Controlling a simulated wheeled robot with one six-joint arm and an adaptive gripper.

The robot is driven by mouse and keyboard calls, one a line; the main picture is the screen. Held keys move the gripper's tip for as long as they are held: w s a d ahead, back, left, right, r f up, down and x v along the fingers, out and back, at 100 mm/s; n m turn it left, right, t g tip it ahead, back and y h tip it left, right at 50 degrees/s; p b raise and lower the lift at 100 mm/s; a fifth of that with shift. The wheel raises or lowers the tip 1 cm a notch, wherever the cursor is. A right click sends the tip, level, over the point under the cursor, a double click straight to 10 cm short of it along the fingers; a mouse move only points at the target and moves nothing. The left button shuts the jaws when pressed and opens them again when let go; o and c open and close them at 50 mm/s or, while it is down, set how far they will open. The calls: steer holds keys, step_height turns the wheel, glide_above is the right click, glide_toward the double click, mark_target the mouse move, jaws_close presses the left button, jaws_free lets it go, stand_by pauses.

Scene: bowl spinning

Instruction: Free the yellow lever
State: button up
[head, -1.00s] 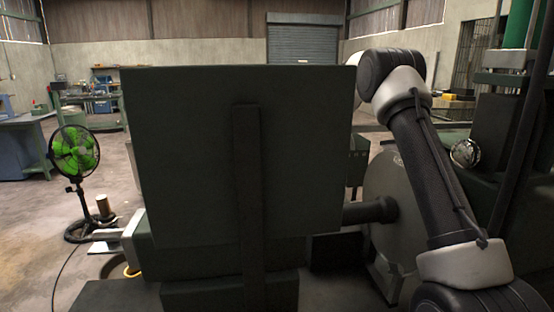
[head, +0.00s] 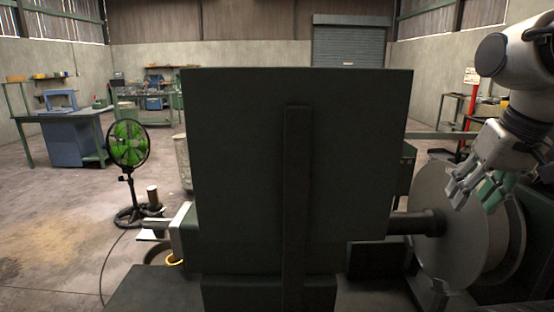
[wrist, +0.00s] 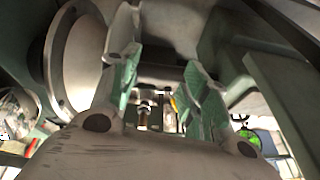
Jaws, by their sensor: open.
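My gripper (head: 474,203) is open at the right of the head view, fingers pointing down in front of a large grey disc (head: 450,235). In the wrist view its two green-padded fingers (wrist: 162,65) stand apart with nothing held between them. A small yellow-orange piece (wrist: 181,104) shows past the fingers in the wrist view; I cannot tell whether it is the lever. A yellow curved piece (head: 175,262) sits low at the left side of the machine in the head view. No clear lever shape is visible.
A tall dark green panel (head: 240,170) fills the middle and hides what lies behind it. A dark shaft (head: 412,222) runs from it to the disc. A green fan (head: 128,145) stands on the left, with a blue workbench (head: 70,140) beyond. Open floor lies at left.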

steer(key=w+a+m+g+y, duration=0.1)
steer(key=w+a+m, duration=0.25)
steer(key=w, duration=0.85)
steer(key=w+a+m+g+y, duration=0.15)
steer(key=w+m, duration=0.35)
steer(key=w, duration=0.8)
steer(key=w+a+f+m+g+y, duration=0.1)
steer(key=w+a+f+m, duration=0.2)
steer(key=w+f, duration=0.45)
steer(key=w+a+f+m+g+y, duration=0.1)
steer(key=w+a+f+m+g, duration=0.2)
steer(key=w+f, duration=0.5)
steer(key=shift+m+t+h, duration=0.25)
steer(key=shift+m+t, duration=0.1)
steer(key=shift+t, duration=0.3)
steer(key=x, duration=0.4)
steer(key=w+x, duration=0.1)
steer(key=x, duration=0.2)
steer(key=shift+w+a+f, duration=0.1)
steer(key=shift+a, duration=0.15)
